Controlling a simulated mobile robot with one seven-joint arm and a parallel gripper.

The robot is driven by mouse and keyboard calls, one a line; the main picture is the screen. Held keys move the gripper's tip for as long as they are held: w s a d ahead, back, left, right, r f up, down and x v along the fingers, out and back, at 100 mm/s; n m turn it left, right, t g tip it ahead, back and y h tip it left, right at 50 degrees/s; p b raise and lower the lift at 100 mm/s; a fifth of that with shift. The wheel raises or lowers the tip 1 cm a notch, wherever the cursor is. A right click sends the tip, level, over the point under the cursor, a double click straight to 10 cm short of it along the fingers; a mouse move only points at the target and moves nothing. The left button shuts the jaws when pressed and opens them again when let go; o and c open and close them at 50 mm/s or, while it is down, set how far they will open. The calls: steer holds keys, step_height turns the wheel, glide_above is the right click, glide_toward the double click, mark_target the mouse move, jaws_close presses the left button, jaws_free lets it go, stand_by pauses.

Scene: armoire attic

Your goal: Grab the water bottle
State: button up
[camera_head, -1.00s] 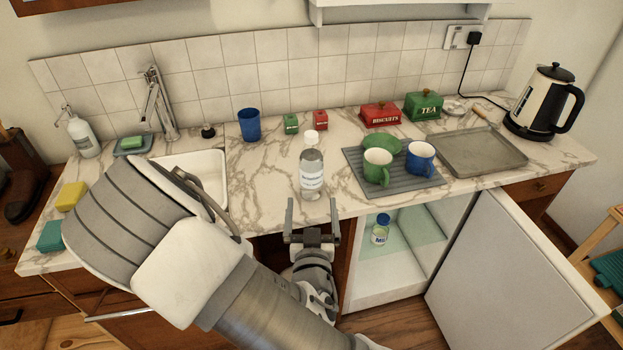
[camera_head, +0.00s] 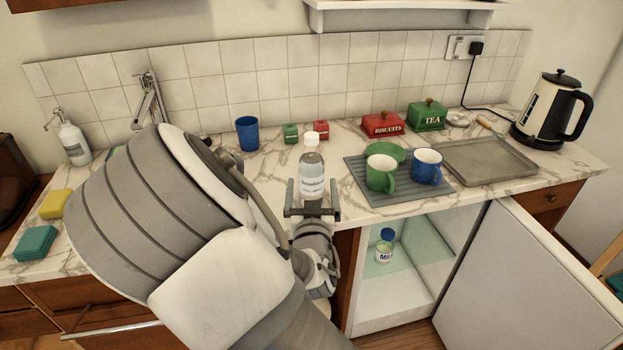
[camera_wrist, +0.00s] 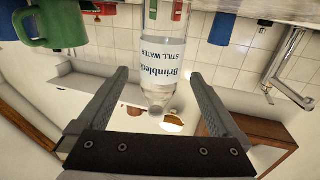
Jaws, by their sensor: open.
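The water bottle (camera_head: 311,177) is clear with a white cap and a white label, and stands upright on the marble counter near its front edge. My gripper (camera_head: 312,190) is open at the counter's front edge, just in front of the bottle. In the wrist view the picture is upside down. There the bottle (camera_wrist: 165,60) lies ahead, between the lines of the two open fingers of my gripper (camera_wrist: 172,95). The head view does not show clearly whether the fingers touch it.
Green (camera_head: 381,174) and blue (camera_head: 427,166) mugs stand on a grey mat (camera_head: 395,198) right of the bottle. A blue cup (camera_head: 247,134) stands behind left. A metal tray (camera_head: 485,160) and kettle (camera_head: 549,112) are farther right.

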mark_target(312, 172)
steer(key=shift+w+a+r, duration=0.15)
steer(key=shift+w, duration=2.55)
jaws_close()
